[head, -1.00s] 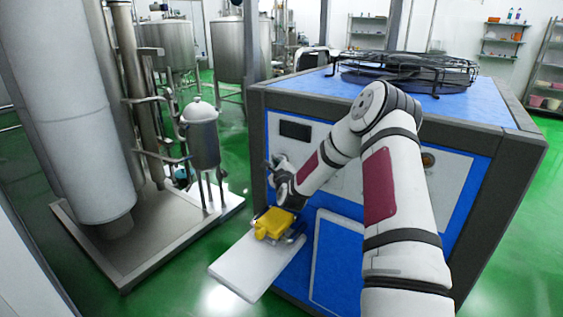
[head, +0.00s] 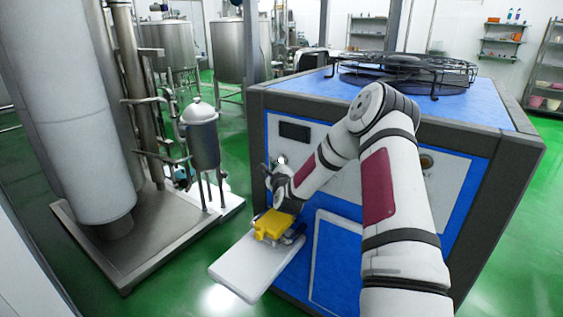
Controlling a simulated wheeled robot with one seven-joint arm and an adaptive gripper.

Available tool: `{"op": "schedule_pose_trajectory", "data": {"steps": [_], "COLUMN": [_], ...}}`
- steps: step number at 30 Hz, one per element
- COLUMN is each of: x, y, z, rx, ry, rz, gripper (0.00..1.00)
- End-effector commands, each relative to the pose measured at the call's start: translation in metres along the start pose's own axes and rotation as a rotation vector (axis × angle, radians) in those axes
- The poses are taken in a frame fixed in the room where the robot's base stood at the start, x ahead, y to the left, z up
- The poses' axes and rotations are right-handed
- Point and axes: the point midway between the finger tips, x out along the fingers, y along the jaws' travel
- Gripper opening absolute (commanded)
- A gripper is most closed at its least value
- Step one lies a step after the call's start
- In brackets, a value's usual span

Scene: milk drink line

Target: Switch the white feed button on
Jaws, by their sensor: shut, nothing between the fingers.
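The blue machine (head: 325,250) with dark edges carries a pale control panel (head: 317,137) on its front. A small pale round spot (head: 281,159) shows on the panel's left part, right beside my gripper. It may be the white feed button, but it is too small to be sure, and I cannot tell whether it is pressed. My gripper (head: 268,168) is small and dark in the head view, shut and empty, at the panel's left edge. I cannot tell whether it touches the panel. My wrist and forearm hide part of the panel.
A yellow part (head: 271,224) sits on a metal fitting above a pale plate (head: 245,270) jutting from the machine, just below my wrist. A dark display (head: 295,131) is above my gripper. A steel vessel (head: 202,140) stands to the left, with green floor between.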

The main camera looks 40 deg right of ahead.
Motion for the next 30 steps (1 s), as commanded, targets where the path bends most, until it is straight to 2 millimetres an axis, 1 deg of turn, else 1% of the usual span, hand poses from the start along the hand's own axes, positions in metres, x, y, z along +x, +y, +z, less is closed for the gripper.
{"op": "schedule_pose_trajectory", "data": {"steps": [10, 24, 30], "x": [-0.003, -0.032, -0.041], "y": [0.003, 0.023, 0.03], "z": [0.002, 0.024, 0.03], "rx": [0.001, 0.001, 0.001], "ry": [-0.001, -0.002, 0.0], "rz": [0.001, 0.002, 0.001], "gripper": [0.0, 0.0, 0.0]}}
